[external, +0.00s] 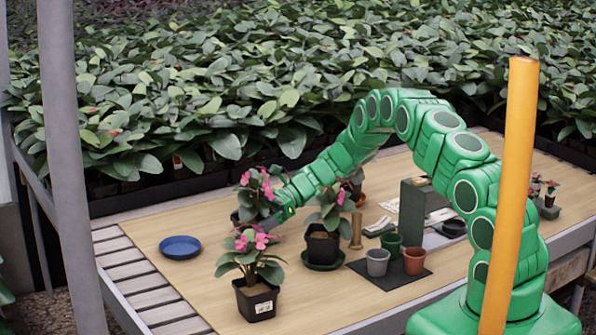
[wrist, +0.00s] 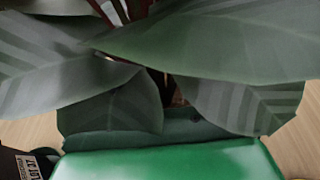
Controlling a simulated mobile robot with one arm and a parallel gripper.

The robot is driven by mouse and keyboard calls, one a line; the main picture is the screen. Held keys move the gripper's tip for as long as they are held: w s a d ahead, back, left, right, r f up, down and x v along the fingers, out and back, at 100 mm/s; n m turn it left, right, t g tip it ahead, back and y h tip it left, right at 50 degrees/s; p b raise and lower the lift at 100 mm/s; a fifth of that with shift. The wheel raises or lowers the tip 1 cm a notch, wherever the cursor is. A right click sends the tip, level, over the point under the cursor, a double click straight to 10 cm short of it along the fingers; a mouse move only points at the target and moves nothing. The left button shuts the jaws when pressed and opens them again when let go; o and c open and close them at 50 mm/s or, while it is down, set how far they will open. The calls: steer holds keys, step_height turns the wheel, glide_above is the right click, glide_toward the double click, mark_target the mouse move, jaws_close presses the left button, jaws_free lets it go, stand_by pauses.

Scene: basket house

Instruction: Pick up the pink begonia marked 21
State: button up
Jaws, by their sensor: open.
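Two potted begonias with pink flowers stand close together on the left half of the table. The front begonia (external: 250,272) has a black pot with a white label, too small to read in the external view. The rear begonia (external: 256,196) has its pot mostly hidden. I cannot tell which one is marked 21. My gripper (external: 283,206) is open among the leaves beside the rear plant, with its fingertips partly hidden. In the wrist view, large leaves (wrist: 215,45) cover the space before my gripper. A dark pot with a partly cut-off label (wrist: 30,165) shows at lower left.
A blue saucer (external: 180,247) lies left of the plants. A leafy plant in a black pot (external: 323,243) on a green saucer stands to the right. Small pots (external: 377,262) stand on a dark mat (external: 388,283). A green upright box (external: 412,212) is behind them. The front left table is clear.

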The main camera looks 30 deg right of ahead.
steer(key=shift+a+f, duration=0.1)
steer(key=shift+a, duration=0.1)
steer(key=c, duration=0.9)
steer(key=shift+o, duration=0.2)
